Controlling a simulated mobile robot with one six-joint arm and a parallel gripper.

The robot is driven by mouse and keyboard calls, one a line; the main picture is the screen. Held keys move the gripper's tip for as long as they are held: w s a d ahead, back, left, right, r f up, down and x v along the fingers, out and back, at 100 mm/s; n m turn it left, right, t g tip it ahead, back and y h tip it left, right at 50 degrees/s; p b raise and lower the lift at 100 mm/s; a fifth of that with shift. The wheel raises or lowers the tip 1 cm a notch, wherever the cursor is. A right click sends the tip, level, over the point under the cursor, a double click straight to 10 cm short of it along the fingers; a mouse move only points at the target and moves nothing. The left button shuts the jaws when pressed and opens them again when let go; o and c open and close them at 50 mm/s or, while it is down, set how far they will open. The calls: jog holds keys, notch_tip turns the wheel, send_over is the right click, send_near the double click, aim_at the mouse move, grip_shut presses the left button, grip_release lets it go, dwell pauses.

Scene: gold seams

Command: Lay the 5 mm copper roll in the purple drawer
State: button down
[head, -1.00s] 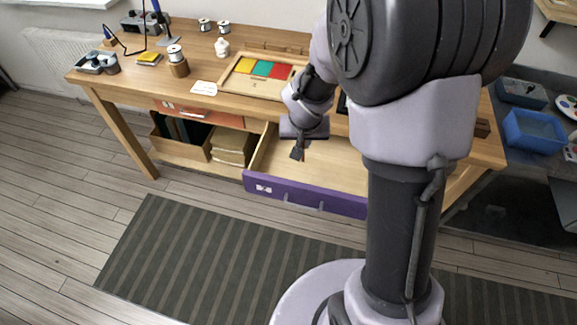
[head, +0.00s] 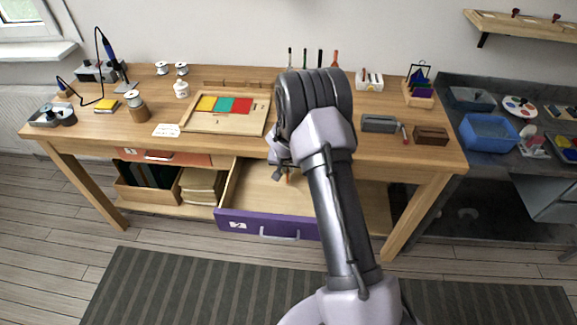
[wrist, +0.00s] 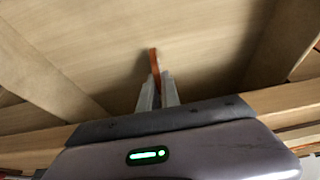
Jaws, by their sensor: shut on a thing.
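The purple drawer (head: 240,222) is pulled open below the bench top, and its wooden floor (head: 262,192) looks bare where it shows. My gripper (head: 284,174) is over the drawer, partly hidden by my arm in the head view. In the wrist view my gripper (wrist: 157,82) is shut on a thin copper-coloured piece, the copper roll (wrist: 154,58), which sticks out past the fingertips towards the drawer's wooden floor. I cannot tell whether the roll touches the floor. A small orange bit of the roll (head: 289,179) shows in the head view.
The bench top (head: 385,160) stands above and behind the drawer. An orange drawer (head: 165,157) is left of the purple one, above a box of folders (head: 150,190).

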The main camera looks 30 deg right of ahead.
jog(key=shift+w+d+f, duration=0.25)
jog(key=shift+w+f, duration=0.2)
jog(key=shift+f, duration=0.2)
jog(key=shift+r, duration=0.1)
jog(key=shift+s, duration=0.1)
jog(key=c, duration=1.6)
grip_release()
